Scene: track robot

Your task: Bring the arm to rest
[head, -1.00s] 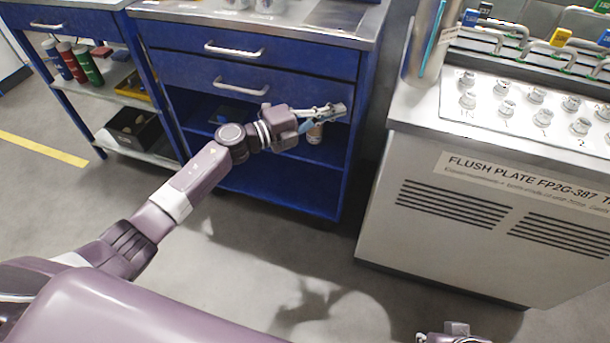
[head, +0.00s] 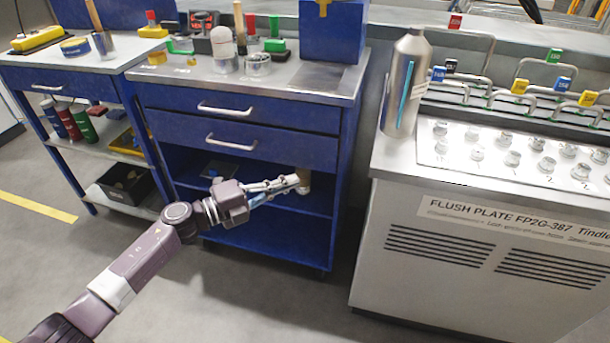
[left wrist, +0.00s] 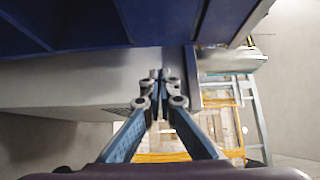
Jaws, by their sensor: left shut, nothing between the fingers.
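My left arm comes in from the lower left of the head view. My left gripper (head: 290,185) is shut and empty, in front of the open lower shelves of the blue cabinet (head: 262,237). In the left wrist view its two fingers (left wrist: 159,78) meet at the tips with nothing between them. Whether the gripper touches the cabinet is hard to tell. My right gripper does not show in either view now.
The flush plate unit (head: 400,255) stands right of the cabinet, with a silver bottle (head: 407,85) on its top. A small jar (head: 303,177) on the cabinet's shelf is partly behind the gripper. Grey floor (head: 290,305) lies open in front.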

